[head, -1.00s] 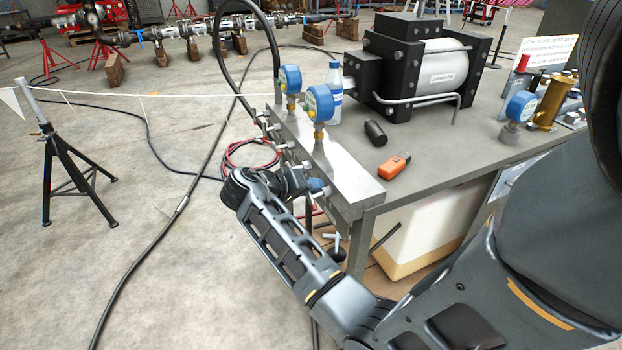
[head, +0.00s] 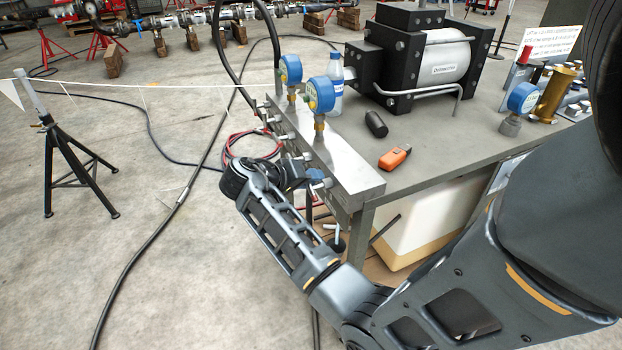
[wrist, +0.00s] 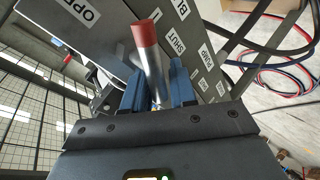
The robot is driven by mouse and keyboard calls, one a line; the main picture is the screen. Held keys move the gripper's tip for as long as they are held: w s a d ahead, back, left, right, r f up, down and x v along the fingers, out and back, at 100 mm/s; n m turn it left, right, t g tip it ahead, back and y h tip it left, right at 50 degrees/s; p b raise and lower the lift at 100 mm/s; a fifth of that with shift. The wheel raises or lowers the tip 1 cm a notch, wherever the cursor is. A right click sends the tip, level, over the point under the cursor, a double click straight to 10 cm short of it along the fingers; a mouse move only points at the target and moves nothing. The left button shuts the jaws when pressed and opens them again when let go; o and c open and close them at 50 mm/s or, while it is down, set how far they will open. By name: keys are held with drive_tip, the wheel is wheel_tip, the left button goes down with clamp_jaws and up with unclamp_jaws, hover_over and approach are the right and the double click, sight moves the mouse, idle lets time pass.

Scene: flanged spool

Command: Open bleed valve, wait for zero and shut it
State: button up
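A red-tipped steel valve handle (wrist: 148,52) stands between the two blue fingers of my gripper (wrist: 158,92) in the wrist view. The fingers are close together and appear shut on it. Its red tip sticks out beyond them, between the OPEN label (wrist: 80,12) and the SHUT label (wrist: 177,42). A partly cut-off label beginning BL (wrist: 182,9) is near it. In the head view my gripper (head: 314,176) is at the near end of the steel manifold (head: 338,172), at its left side. Two blue gauges (head: 320,95) (head: 290,69) stand on the manifold; their readings are too small to tell.
The bench (head: 450,150) holds a black pump with a silver cylinder (head: 445,62), a bottle (head: 336,75), a black cylinder (head: 376,124), an orange device (head: 394,157) and another blue gauge (head: 522,98). Hoses (head: 180,200) lie on the floor. A black tripod stand (head: 70,160) is left.

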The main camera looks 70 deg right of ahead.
sight(309, 190)
drive_tip(key=v, duration=0.7)
drive_tip(key=shift+w+r+b, duration=0.15)
drive_tip(key=shift+w+b, duration=0.05)
drive_tip(key=shift+b, duration=0.2)
drive_tip(key=shift+a, duration=0.15)
idle(2.1)
drive_tip(key=o, duration=0.3)
drive_tip(key=shift+s+f+b, duration=0.15)
drive_tip(key=shift+f+b, duration=0.25)
drive_tip(key=shift+b, duration=0.2)
drive_tip(key=shift+o, duration=0.5)
drive_tip(key=a+f+h+b, duration=0.1)
drive_tip(key=h+b, duration=0.1)
drive_tip(key=b, duration=0.2)
drive_tip(key=s+a+f+n+g+h+b, duration=0.1)
drive_tip(key=a+f+h+b, duration=0.1)
drive_tip(key=b, duration=0.2)
drive_tip(key=shift+a+f+g+h+b, duration=0.15)
drive_tip(key=shift+f+g+h+b, duration=0.15)
drive_tip(key=shift+b, duration=0.05)
drive_tip(key=shift+n+h, duration=0.3)
drive_tip(key=shift+h, duration=0.2)
drive_tip(key=x, duration=0.6)
drive_tip(key=shift+s+d+r, duration=0.25)
drive_tip(key=shift+s, duration=0.1)
drive_tip(key=shift+c, duration=0.2)
clamp_jaws()
